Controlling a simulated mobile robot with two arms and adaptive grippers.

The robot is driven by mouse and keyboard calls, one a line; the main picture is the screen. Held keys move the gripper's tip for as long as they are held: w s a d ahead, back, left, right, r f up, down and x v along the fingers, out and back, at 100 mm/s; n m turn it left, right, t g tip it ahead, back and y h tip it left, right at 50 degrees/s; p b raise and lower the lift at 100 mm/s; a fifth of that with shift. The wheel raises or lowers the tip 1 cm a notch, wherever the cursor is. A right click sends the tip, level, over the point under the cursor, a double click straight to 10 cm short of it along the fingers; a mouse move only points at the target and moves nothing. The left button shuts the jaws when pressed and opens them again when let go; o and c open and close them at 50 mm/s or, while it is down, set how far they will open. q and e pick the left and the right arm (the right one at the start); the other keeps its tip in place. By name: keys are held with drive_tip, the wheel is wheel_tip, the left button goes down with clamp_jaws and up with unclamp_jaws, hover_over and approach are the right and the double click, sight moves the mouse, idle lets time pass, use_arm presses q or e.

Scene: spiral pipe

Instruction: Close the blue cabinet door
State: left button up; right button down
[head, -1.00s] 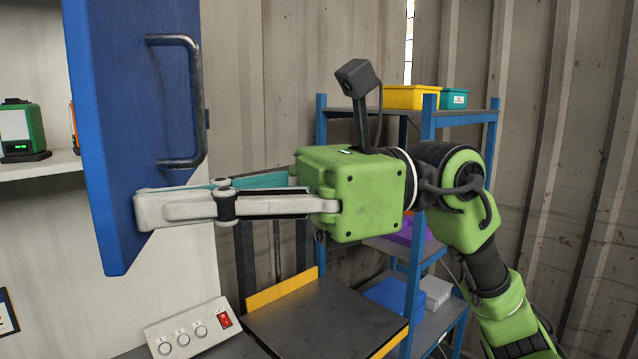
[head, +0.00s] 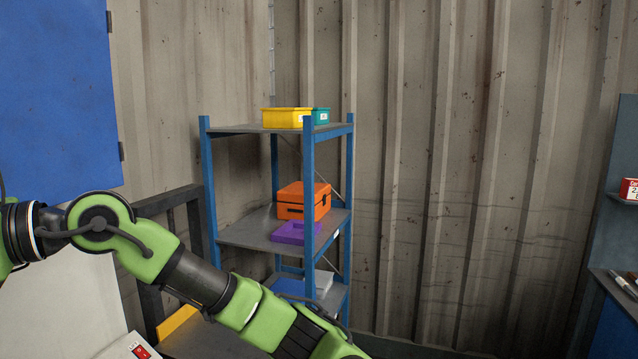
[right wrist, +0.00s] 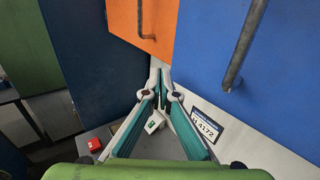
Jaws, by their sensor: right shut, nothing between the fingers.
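The blue cabinet door (head: 55,100) fills the upper left of the head view, its face towards me and its hinges along its right edge. In the right wrist view a blue door (right wrist: 215,65) with a dark bar handle (right wrist: 242,45) stands at the right. Whether it is fully flush cannot be told. My right gripper (right wrist: 158,68) is shut and empty, its fingertips near the lower edges of the blue door and an orange panel (right wrist: 143,22). It is outside the head view, where my right arm reaches off the left edge. My left gripper is not in view.
A blue-framed shelf rack (head: 309,180) holds yellow, orange and purple boxes. A dark railing (head: 190,205) stands beside it. In the right wrist view, a white panel carries a label (right wrist: 207,122), with a red object (right wrist: 94,144) lower left. Corrugated wall fills the background.

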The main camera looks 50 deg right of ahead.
drive_tip(key=shift+m+t+h, duration=0.3)
drive_tip(key=shift+m+t, duration=0.3)
drive_tip(key=shift+t, duration=0.3)
drive_tip(key=w+a, duration=0.1)
drive_tip(key=w, duration=0.1)
drive_tip(key=w+a, duration=0.1)
drive_tip(key=w, duration=0.1)
drive_tip(key=w+a, duration=0.1)
drive_tip(key=w, duration=0.1)
drive_tip(key=shift+w+a+p, duration=0.35)
drive_tip(key=shift+a+p, duration=0.05)
drive_tip(key=shift+w+r+t, duration=0.1)
drive_tip(key=shift+w+t, duration=0.2)
drive_tip(key=shift+w, duration=0.05)
drive_tip(key=shift+w+d+r, duration=0.1)
drive_tip(key=shift+r, duration=0.1)
drive_tip(key=shift+f, duration=0.1)
